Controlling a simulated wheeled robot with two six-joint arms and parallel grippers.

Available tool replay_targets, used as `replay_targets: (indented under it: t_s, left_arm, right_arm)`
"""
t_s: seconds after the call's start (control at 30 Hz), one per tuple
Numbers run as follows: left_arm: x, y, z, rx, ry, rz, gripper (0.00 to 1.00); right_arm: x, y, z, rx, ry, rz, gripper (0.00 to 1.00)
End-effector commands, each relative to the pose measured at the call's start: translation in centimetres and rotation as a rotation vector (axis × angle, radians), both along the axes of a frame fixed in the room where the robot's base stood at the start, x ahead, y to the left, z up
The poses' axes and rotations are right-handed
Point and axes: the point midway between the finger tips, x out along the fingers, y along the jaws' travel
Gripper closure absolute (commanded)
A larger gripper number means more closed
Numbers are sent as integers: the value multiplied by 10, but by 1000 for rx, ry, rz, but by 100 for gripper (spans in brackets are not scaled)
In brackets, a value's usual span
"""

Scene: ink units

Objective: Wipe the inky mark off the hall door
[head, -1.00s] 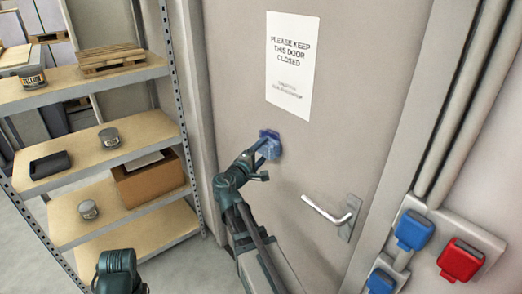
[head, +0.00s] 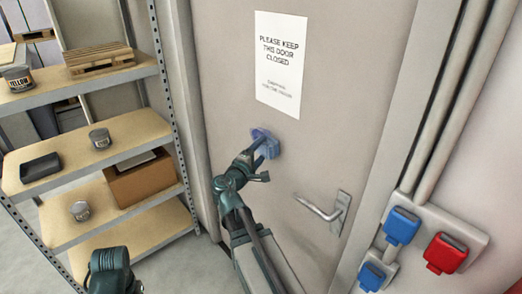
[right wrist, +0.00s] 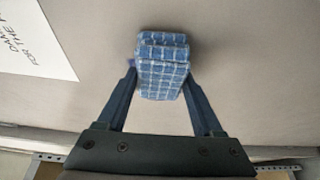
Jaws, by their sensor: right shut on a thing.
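The hall door (head: 340,90) is a plain grey-beige door with a lever handle (head: 322,210) low on its right. My right gripper (head: 258,153) is shut on a folded blue checked cloth (head: 268,147), held at the door below the paper sign. In the right wrist view the cloth (right wrist: 163,66) sits between both fingers, against or very close to the door. A bluish patch shows at the cloth's upper left in the head view; I cannot tell ink from cloth there. No other mark shows on the door. My left gripper is out of view; only part of that arm shows, bottom left.
A paper sign (head: 280,65) is on the door above the cloth. A metal shelf unit (head: 150,65) with tins, a small pallet and a cardboard box (head: 140,180) stands left. Blue and red sockets (head: 445,253) are on the wall at right.

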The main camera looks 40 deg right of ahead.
Motion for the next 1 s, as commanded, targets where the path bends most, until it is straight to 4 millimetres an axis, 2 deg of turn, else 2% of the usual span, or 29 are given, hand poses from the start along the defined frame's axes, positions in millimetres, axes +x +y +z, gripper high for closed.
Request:
replay_targets:
  t_s: [0.27, 0.7, 1.0]
  left_arm:
    - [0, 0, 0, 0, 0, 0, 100]
    - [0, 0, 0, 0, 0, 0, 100]
    - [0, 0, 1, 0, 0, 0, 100]
  right_arm:
    - [5, -1, 1, -1, 0, -2, 76]
    - [39, 4, 1, -1, 0, -1, 76]
    - [43, 5, 1, -1, 0, -1, 76]
